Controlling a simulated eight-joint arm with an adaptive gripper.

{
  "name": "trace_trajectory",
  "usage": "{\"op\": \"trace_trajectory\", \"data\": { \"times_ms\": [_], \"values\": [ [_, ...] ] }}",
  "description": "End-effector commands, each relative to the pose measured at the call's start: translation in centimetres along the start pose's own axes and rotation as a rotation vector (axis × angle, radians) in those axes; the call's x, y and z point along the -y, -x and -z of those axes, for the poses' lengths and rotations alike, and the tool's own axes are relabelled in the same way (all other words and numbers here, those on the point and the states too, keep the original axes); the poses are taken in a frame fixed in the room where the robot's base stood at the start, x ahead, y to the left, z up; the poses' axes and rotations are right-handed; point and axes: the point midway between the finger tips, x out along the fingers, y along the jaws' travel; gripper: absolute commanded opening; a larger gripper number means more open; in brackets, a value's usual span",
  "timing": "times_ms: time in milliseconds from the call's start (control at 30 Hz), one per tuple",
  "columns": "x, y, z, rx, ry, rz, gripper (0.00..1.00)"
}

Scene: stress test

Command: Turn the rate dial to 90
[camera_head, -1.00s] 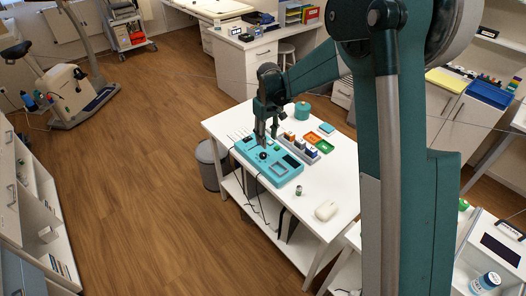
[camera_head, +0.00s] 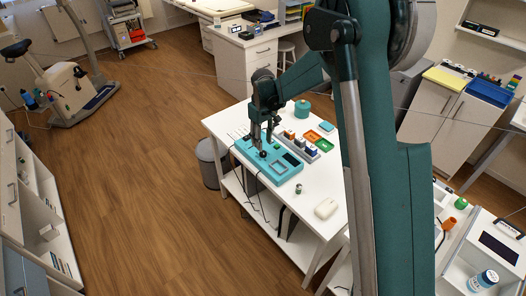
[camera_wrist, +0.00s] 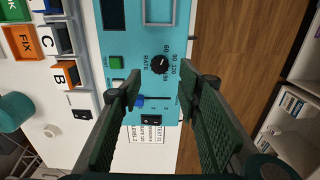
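The rate dial is a small black round knob (camera_wrist: 160,64) on the teal console (camera_wrist: 117,44). In the wrist view the word RATE and printed numbers, including 60, 90 and 120, surround it. A pale mark shows on the knob, but I cannot tell exactly which number it points at. The console (camera_head: 283,179) lies on the white table in the head view. My gripper (camera_wrist: 170,84) is open and empty, with its two dark green fingers apart and the dial showing beyond their tips. In the head view my gripper (camera_head: 259,147) is over the console's left part, by the dial.
A blue slider (camera_wrist: 139,102), a black rocker switch (camera_wrist: 151,119) and a green button (camera_wrist: 115,63) are near the dial. A rack of lettered blocks (camera_head: 302,146) stands beside the console. A white mouse-like object (camera_head: 326,208) and a small jar (camera_head: 298,188) are on the table (camera_head: 309,189).

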Motion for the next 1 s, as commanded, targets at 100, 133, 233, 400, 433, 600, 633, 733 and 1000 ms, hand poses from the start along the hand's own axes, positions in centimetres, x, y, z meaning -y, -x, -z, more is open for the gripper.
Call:
{"op": "trace_trajectory", "data": {
  "times_ms": [100, 133, 233, 400, 433, 600, 633, 733, 1000],
  "values": [
    [0.0, -1.3, 0.1, 0.0, 0.0, 0.0, 0.34],
    [0.0, -1.6, 0.1, 0.0, 0.0, 0.0, 0.34],
    [0.0, -2.8, 0.0, 0.0, 0.0, 0.0, 0.34],
    [0.0, -4.8, 0.0, 0.0, 0.0, 0.0, 0.34],
    [0.0, -5.1, 0.0, 0.0, 0.0, 0.0, 0.34],
    [0.0, -6.3, 0.0, 0.0, 0.0, 0.0, 0.34],
    [0.0, -6.5, 0.0, 0.0, 0.0, 0.0, 0.34],
    [0.0, -6.7, 0.0, 0.0, 0.0, 0.0, 0.34],
    [0.0, -6.7, 0.0, 0.0, 0.0, 0.0, 0.33]
  ]
}}
